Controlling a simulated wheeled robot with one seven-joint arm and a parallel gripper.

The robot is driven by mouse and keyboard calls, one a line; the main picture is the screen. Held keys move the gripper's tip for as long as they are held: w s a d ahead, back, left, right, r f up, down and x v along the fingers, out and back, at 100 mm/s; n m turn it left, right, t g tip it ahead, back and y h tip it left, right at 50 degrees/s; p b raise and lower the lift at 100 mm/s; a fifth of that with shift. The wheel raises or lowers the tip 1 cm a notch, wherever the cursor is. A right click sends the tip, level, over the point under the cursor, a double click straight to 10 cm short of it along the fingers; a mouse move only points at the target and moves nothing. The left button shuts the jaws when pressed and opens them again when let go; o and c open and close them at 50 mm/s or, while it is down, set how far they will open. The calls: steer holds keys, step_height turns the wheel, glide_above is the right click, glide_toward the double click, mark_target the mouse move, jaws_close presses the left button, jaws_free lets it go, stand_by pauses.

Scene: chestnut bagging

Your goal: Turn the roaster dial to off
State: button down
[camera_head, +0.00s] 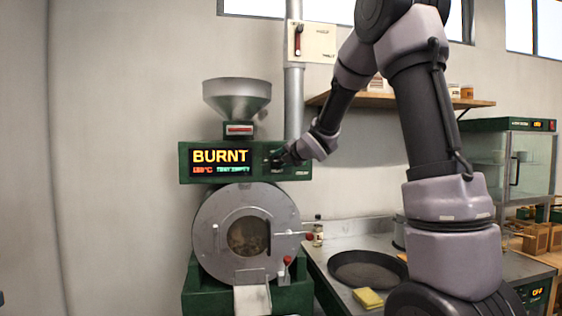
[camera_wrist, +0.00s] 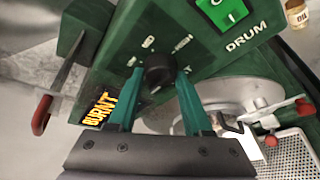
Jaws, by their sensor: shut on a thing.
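The roaster (camera_head: 245,235) is green with a grey round drum and a hopper on top. Its display (camera_head: 221,162) reads "BURNT". The dial (camera_wrist: 158,71) is a dark round knob on the green panel, with small white marks around it in the wrist view. My gripper (camera_wrist: 160,82) is shut on the dial, one teal finger on each side of it. In the head view my gripper (camera_head: 277,158) is at the panel right of the display, and it hides the dial there. The dial's exact pointer direction is too small to tell.
A green "DRUM" switch (camera_wrist: 224,10) sits beside the dial. Red-knobbed levers (camera_head: 287,261) stick out at the drum's front. A counter with a dark pan (camera_head: 366,270) and a yellow sponge (camera_head: 367,298) is at the right. A wall shelf (camera_head: 400,100) is behind my arm.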

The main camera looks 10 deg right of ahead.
steer(key=shift+f, duration=0.1)
stand_by(0.3)
steer(key=shift+c, duration=1.6)
jaws_free()
steer(key=v, duration=1.1)
